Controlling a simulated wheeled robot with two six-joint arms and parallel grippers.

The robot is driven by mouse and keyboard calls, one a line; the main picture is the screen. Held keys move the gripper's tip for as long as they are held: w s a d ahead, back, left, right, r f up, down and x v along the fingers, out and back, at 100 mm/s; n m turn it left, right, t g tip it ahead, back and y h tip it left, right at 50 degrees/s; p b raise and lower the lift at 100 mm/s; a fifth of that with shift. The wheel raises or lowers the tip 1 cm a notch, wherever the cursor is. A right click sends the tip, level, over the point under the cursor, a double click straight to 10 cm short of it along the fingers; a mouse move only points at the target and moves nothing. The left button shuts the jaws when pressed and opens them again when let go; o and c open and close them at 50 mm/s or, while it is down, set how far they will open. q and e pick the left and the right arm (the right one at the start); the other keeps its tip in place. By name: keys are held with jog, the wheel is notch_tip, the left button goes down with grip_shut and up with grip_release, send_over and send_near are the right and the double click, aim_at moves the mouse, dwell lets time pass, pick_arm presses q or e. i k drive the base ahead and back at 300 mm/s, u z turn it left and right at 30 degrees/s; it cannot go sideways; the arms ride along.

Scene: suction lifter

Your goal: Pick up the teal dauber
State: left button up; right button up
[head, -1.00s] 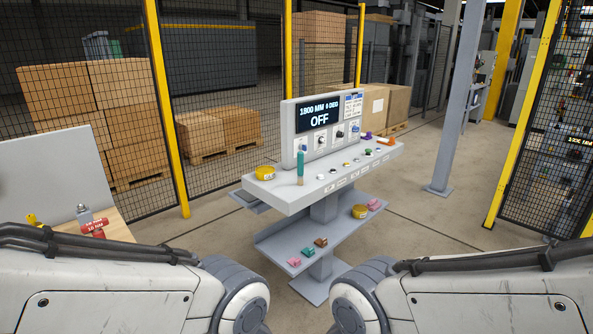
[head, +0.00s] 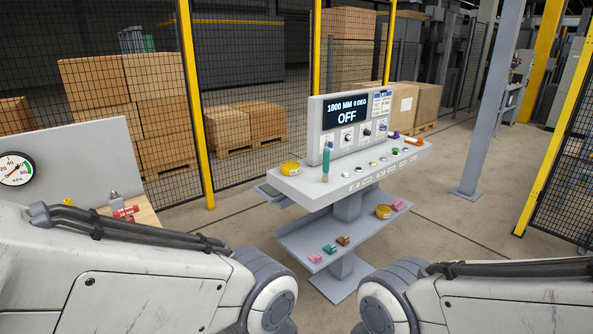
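The teal dauber (head: 326,162) stands upright at the left end of the grey control stand's top (head: 312,189), in front of the display panel (head: 345,115). A yellow roll (head: 290,168) sits just left of it. My two arms come in at the lower left and lower right, well short of the stand. Both grippers are out of view.
An orange item (head: 406,139) and a purple item (head: 393,134) lie at the stand's right end. The lower shelf (head: 300,238) holds several small coloured blocks and another yellow roll (head: 383,211). A pressure gauge (head: 15,168) is at far left. Floor right of the stand is clear.

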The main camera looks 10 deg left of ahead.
aim_at(326, 151)
jog(key=z, duration=0.25)
jog(key=i, duration=2.5)
jog(key=u, duration=0.55)
